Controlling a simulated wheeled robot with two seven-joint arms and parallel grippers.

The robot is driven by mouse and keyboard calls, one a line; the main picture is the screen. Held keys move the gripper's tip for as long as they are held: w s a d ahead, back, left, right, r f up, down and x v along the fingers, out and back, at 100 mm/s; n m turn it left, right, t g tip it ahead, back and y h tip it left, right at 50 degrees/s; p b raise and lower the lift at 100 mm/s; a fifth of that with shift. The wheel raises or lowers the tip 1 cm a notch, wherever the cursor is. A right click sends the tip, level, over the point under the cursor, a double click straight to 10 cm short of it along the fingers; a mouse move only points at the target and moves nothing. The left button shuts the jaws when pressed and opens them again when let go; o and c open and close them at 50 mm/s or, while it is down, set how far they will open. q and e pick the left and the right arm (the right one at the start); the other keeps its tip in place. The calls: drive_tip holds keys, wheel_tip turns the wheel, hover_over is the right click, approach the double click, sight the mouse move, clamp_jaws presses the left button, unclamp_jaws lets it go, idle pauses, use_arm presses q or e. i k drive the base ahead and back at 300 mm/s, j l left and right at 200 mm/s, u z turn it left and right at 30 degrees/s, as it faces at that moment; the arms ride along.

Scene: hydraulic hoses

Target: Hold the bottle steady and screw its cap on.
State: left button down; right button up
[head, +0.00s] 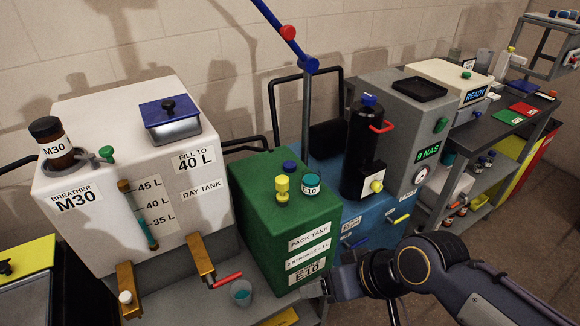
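Several small bottles (485,160) also stand on the shelf at the far right, too small to make out. My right gripper (338,284) is at the lower middle, beside the green pack tank and far from the M30 bottle. Its fingers are too dark and overlapped to read. My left gripper is not in view.
The white day tank (120,215) and green pack tank (262,225) stand side by side. A small cup (241,292) stands below a red-handled tap. A blue pole (285,33) rises behind.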

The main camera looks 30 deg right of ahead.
sight(311, 176)
drive_tip(key=i+l+u, duration=0.15)
drive_tip(key=l+u, duration=0.2)
drive_tip(key=i+l+u, duration=0.1)
drive_tip(key=l+u, duration=0.3)
